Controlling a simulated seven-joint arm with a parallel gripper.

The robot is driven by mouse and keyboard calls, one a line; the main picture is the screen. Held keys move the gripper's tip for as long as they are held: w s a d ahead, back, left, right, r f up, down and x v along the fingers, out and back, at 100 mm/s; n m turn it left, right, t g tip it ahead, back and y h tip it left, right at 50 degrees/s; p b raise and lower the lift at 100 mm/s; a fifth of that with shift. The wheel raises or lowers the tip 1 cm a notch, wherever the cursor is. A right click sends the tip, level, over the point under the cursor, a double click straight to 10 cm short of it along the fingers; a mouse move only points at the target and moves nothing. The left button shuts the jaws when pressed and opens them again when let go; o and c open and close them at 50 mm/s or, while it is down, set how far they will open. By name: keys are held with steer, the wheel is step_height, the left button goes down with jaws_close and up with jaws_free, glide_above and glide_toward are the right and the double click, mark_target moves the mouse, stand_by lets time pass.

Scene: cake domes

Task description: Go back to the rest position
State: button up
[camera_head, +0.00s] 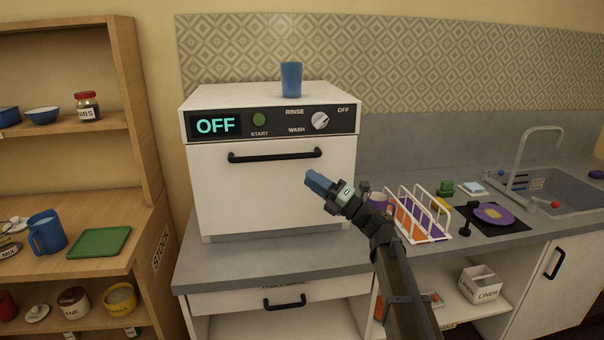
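My gripper (318,183) is raised in front of the white dishwasher's door, at the end of my dark arm reaching up from the bottom of the picture. Its blue fingers point up and to the left. They overlap from this angle and look like one block, so I cannot tell whether they are open or shut. No separate object can be made out between them. The dishwasher (270,185) is shut, and its display (215,125) reads OFF. A blue cup (291,79) stands on top of it.
A white dish rack (418,215) with colored plates stands right of my gripper on the grey counter (215,262). A purple plate (493,214) lies on a black mat near the sink (560,185). A wooden shelf (140,110) with a blue jug (47,232) is at left.

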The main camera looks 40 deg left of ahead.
steer(key=shift+d+f, duration=0.3)
steer(key=shift+d, duration=0.35)
steer(key=w+d+f+n+t+h, duration=0.15)
steer(key=d+f+n+h, duration=0.55)
steer(key=d+f, duration=0.8)
steer(key=w+d+f+n+t+h, duration=0.15)
steer(key=d+f+n+h, duration=0.35)
steer(key=d+f+n, duration=1)
steer(key=s+d+f+n+h, duration=0.35)
steer(key=d+f, duration=0.35)
steer(key=d, duration=0.3)
steer(key=s+d+f+n+g+h, duration=0.1)
steer(key=s+d+f+n+h, duration=0.1)
steer(key=s+d+f+h, duration=0.45)
steer(key=s+d+f+n+h, duration=0.1)
steer(key=s+d+f+n, duration=0.15)
steer(key=d+f, duration=0.8)
steer(key=s+f+g, duration=0.2)
steer(key=s+f, duration=0.3)
steer(key=s, duration=0.4)
steer(key=s+d+f+g, duration=0.1)
steer(key=s+f+g, duration=0.1)
steer(key=s+f, duration=0.4)
steer(key=s+d+f+g, duration=0.1)
steer(key=s+f, duration=0.5)
steer(key=s, duration=0.8)
steer(key=shift+d+f+g, duration=0.15)
steer(key=shift+f+g, duration=0.05)
steer(key=shift+g, duration=0.7)
